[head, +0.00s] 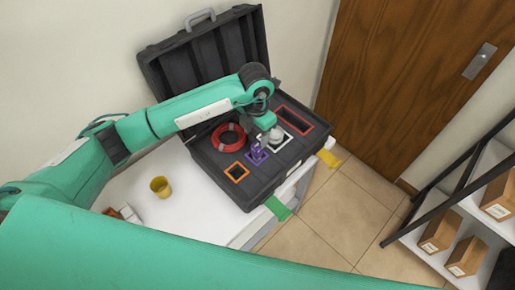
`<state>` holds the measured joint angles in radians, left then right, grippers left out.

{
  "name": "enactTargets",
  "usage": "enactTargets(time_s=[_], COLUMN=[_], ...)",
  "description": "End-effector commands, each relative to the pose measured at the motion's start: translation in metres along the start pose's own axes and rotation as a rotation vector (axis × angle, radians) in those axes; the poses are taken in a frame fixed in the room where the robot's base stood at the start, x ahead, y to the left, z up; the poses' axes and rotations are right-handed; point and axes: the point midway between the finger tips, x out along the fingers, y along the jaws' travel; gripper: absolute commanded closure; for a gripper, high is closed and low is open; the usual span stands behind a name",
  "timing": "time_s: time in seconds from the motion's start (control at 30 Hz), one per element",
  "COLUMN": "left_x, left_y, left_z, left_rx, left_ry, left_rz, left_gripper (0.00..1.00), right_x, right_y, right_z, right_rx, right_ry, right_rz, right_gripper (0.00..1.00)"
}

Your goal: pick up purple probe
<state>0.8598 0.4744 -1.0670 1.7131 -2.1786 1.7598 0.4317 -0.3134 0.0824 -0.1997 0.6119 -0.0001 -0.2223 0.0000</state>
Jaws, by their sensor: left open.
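An open black case (215,182) stands on a white table, its lid leaning back. A small purple item (257,154), which looks like the purple probe or its outlined slot, is in the case's front middle part. My left gripper (262,142) is open and points down just above and beside it. The gripper and wrist partly cover that spot, so I cannot tell whether the fingers are around the purple item or touching it. My right gripper is not in view.
The case also has a red coil (217,142), an orange-outlined slot (236,172), a white-outlined slot (288,146) and a red-outlined slot (296,117). A yellow cup (160,187) stands on the table (190,222). A shelf with boxes (466,256) is at right.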

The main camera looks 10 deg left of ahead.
Motion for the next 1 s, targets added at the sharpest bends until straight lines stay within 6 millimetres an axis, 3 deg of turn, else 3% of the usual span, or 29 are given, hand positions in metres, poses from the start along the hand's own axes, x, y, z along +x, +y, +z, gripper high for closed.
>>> enactTargets(time_s=[0.13, 0.4, 0.7, 0.97, 1.0], left_x=[0.023, 0.042, 0.082, 0.087, 0.087], left_y=[-0.001, -0.002, -0.003, -0.002, -0.002], left_z=[0.0, 0.0, 0.001, 0.002, 0.001], left_rx=[-0.001, -0.001, 0.0, 0.0, 0.0], left_ry=[0.002, 0.002, 0.0, -0.001, -0.001], left_rz=[-0.003, -0.003, -0.003, -0.002, -0.002], left_gripper=[0.47, 0.47, 0.47, 0.47, 0.51], right_x=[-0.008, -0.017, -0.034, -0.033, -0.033], right_y=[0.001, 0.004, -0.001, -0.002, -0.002], right_z=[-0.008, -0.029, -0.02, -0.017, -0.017], right_rx=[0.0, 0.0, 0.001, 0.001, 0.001], right_ry=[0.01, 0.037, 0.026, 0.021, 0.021], right_rz=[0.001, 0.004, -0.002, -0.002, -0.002], right_gripper=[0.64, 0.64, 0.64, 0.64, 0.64])
